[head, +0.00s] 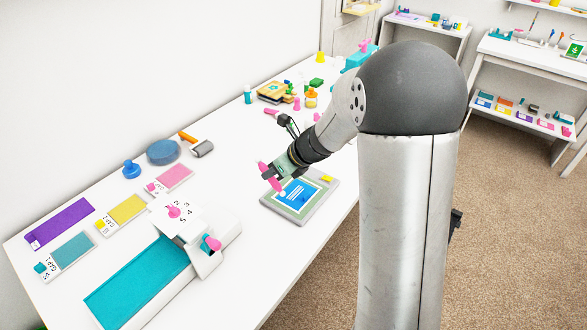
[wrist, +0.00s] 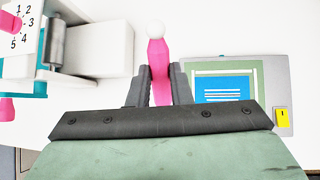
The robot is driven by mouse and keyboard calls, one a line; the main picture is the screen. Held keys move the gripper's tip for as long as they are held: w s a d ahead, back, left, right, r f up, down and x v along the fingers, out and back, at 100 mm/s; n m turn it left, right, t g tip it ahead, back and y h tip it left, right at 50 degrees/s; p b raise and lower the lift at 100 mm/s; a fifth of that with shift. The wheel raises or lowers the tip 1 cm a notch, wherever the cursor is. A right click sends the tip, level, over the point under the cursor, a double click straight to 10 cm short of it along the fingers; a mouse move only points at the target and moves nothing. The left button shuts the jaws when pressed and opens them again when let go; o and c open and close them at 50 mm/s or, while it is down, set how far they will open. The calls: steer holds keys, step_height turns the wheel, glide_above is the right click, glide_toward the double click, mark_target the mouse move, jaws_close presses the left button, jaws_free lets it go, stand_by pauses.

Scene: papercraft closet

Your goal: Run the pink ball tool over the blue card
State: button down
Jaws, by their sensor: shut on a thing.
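My gripper (head: 277,172) is shut on the pink ball tool (head: 264,173), held over the table at the left edge of the grey board. In the wrist view the pink tool (wrist: 158,60) is between the two dark fingers (wrist: 158,92), with its white ball tip (wrist: 156,29) pointing away from the gripper. The blue card (head: 296,190) lies on a green mat on the grey board. In the wrist view the blue card (wrist: 222,88) with white lines is to the right of the tool. I cannot tell whether the ball touches anything.
A yellow piece (wrist: 282,114) sits at the board's (wrist: 262,70) right side. A white machine (head: 215,245) with a teal bed (head: 140,280) stands to the left. Several coloured pads, a blue disc (head: 164,151) and a roller (head: 202,148) lie farther left. Small items crowd the table's far end.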

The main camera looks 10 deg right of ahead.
steer(key=n+g+h+p, duration=0.1)
steer(key=n+g, duration=0.1)
steer(key=n, duration=0.3)
steer(key=s+d+f+n+g+h+p, duration=0.1)
steer(key=n+g+h, duration=0.1)
steer(key=n, duration=0.2)
steer(key=n+g+h+p, duration=0.2)
steer(key=n, duration=0.3)
steer(key=shift+s+d+f+n, duration=0.15)
steer(key=shift+s+f+n, duration=0.15)
steer(key=shift+s, duration=0.05)
steer(key=d+n, duration=0.1)
steer(key=w+d+n+h, duration=0.1)
steer(key=d+n+t, duration=0.1)
steer(key=shift+w+d+r+h+p, duration=0.15)
steer(key=shift+w+d+h+p, duration=0.1)
steer(key=shift+d+h+p, duration=0.15)
steer(key=shift+a, duration=0.15)
